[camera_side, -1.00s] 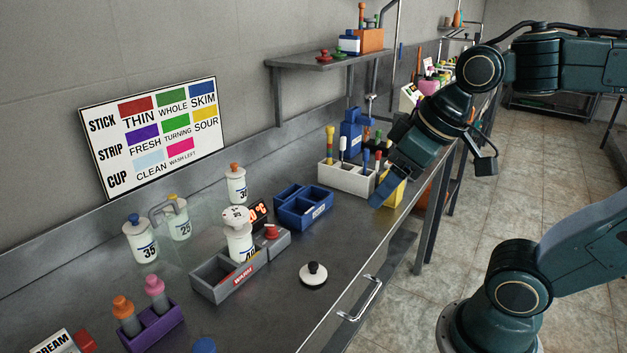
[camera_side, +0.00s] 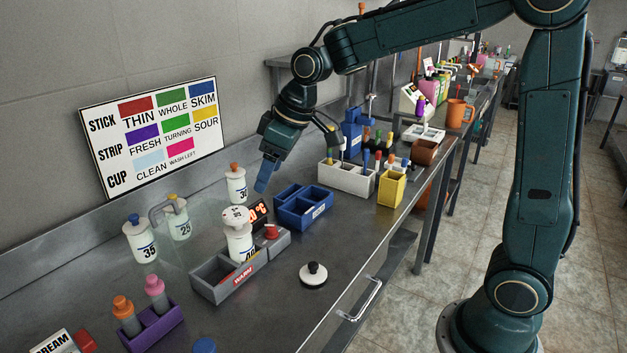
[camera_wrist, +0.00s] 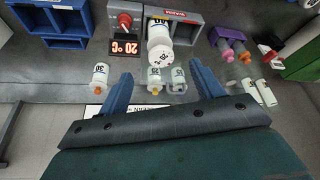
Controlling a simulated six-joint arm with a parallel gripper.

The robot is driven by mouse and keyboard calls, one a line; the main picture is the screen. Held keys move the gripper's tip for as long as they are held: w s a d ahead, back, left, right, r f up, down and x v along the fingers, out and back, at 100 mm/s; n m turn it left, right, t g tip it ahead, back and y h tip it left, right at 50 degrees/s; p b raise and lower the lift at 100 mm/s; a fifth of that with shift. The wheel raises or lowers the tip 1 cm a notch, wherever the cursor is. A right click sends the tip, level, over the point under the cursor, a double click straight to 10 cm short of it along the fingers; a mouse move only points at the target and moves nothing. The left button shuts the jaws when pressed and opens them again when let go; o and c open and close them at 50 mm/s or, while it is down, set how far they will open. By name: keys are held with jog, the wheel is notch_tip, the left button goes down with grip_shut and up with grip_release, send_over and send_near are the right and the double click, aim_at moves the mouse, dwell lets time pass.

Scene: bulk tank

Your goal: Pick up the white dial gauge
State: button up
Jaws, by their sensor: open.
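A white round dial gauge (camera_side: 235,214) with small marks on its face sits on top of a white bottle (camera_side: 240,243) labelled 40. The bottle stands in a grey tray (camera_side: 212,291). In the wrist view the gauge's marked face (camera_wrist: 163,57) shows ahead of my fingers, near the middle. My gripper (camera_side: 264,188) is open and empty, above and to the right of the gauge in the side view, apart from it. In the wrist view both blue fingers (camera_wrist: 160,80) are spread wide.
White bottles stand behind, labelled 30 (camera_side: 236,184), 25 (camera_side: 178,220) and 35 (camera_side: 140,242). A red-lit temperature display (camera_side: 258,213) is close beside the gauge. A blue bin (camera_side: 304,209) stands to its right, a white lid with a black knob (camera_side: 313,275) in front. The bench front is mostly clear.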

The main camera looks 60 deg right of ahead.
aim_at(241, 213)
jog(key=shift+n, duration=0.3)
jog(key=w+f, duration=0.1)
jog(key=w, duration=0.1)
jog(key=w+f, duration=0.1)
jog(key=w, duration=0.1)
jog(key=shift+a+f, duration=0.25)
jog(key=shift+f, duration=0.05)
jog(key=shift+x, duration=4.3)
jog(key=shift+a+f, duration=0.1)
jog(key=shift+a, duration=0.05)
jog(key=shift+x, duration=2.5)
jog(key=shift+a, duration=0.15)
jog(key=c, duration=0.8)
